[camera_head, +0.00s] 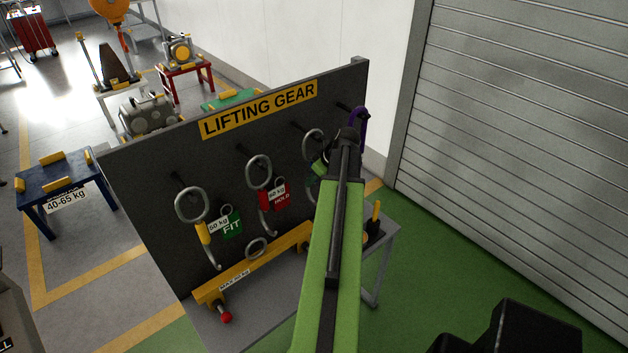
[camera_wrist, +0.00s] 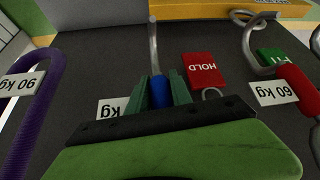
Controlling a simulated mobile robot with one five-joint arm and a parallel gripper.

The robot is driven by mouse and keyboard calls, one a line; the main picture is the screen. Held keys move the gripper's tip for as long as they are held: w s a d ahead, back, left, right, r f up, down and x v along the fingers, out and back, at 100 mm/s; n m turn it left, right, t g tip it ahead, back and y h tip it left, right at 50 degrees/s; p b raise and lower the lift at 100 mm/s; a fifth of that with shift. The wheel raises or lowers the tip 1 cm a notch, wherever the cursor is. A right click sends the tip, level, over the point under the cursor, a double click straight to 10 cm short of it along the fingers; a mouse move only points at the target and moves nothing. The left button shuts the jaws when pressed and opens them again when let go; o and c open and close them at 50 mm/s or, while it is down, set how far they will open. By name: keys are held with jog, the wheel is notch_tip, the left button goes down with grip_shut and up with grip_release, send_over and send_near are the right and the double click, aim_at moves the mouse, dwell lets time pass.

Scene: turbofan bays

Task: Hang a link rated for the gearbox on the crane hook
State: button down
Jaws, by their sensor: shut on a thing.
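My gripper (camera_wrist: 163,82) is shut on the blue sleeve of a grey steel link (camera_wrist: 153,45) at the dark board. In the head view my gripper (camera_head: 347,135) covers part of this link (camera_head: 312,145), whose loop is at a peg. Its white tag (camera_wrist: 112,109) is half hidden, number unreadable. Left of it hang a red-sleeved 60 kg link (camera_wrist: 297,88) with a red HOLD card (camera_wrist: 203,70), and a yellow-sleeved 50 kg link (camera_head: 203,232) with a green FIT card (camera_head: 231,223). A purple 90 kg link (camera_wrist: 35,100) hangs at the right end. An orange crane part (camera_head: 110,10) shows far back; no hook is clear.
The LIFTING GEAR board (camera_head: 150,185) stands before me. A yellow beam (camera_head: 250,268) with a red knob lies along its foot. A blue stand (camera_head: 62,183) marked 40-65 kg, a grey machine (camera_head: 148,113) and a red stand (camera_head: 186,72) are behind. A shutter (camera_head: 530,110) closes the right.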

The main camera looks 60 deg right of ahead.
jog(key=c, duration=1.1)
grip_release()
jog(key=shift+f, duration=0.1)
jog(key=shift+c, duration=0.2)
jog(key=p+v, duration=1.5)
jog(key=v, duration=0.2)
jog(key=shift+a+r, duration=0.2)
jog(key=shift+a, duration=0.15)
